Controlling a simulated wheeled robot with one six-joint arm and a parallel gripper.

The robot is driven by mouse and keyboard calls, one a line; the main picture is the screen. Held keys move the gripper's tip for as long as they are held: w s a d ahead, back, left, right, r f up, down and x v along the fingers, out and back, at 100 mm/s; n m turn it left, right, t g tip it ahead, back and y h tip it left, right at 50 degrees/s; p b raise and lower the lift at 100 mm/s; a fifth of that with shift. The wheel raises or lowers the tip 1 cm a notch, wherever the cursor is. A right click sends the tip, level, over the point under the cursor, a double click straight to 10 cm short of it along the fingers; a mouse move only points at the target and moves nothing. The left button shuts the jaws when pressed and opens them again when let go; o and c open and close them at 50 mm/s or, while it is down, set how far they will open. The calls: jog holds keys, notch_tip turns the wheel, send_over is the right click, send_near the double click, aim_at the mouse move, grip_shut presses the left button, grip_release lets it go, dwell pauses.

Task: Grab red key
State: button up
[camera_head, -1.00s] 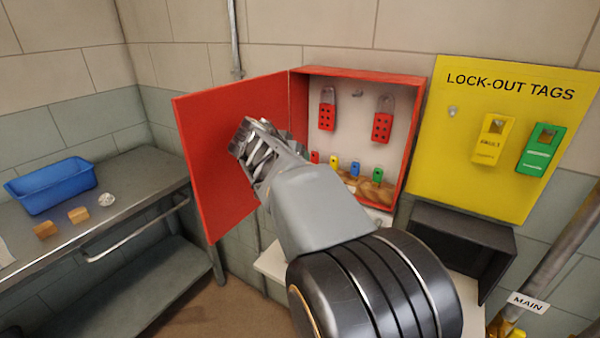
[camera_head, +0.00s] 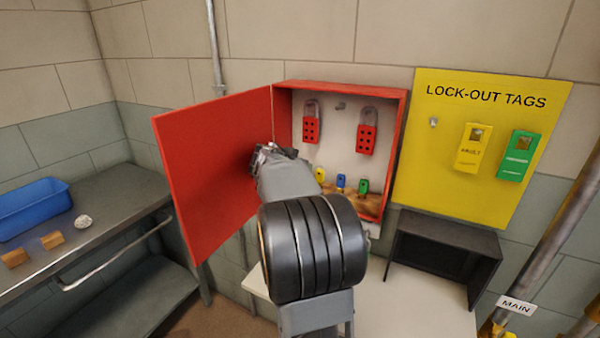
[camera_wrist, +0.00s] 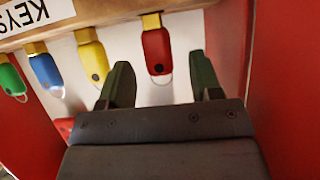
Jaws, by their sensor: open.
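The red key (camera_wrist: 157,52) hangs from the key rack in the wrist view, with a wire ring at its free end. My gripper (camera_wrist: 160,82) is open, its two dark fingers spread on either side of the line to the red key. The fingertips are close to the key, and the space between them looks empty. In the head view my gripper (camera_head: 272,152) is at the left side of the open red cabinet, and my arm hides the red key there.
Beside the red key hang a yellow key (camera_wrist: 92,58), a blue key (camera_wrist: 46,73) and a green key (camera_wrist: 10,78). The red cabinet (camera_head: 398,140) also holds two red hasps (camera_head: 311,125). Its open door (camera_head: 215,170) stands left of my gripper.

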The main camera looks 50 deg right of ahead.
jog(key=shift+p+x, duration=0.35)
jog(key=shift+x, duration=1.5)
jog(key=c, duration=1)
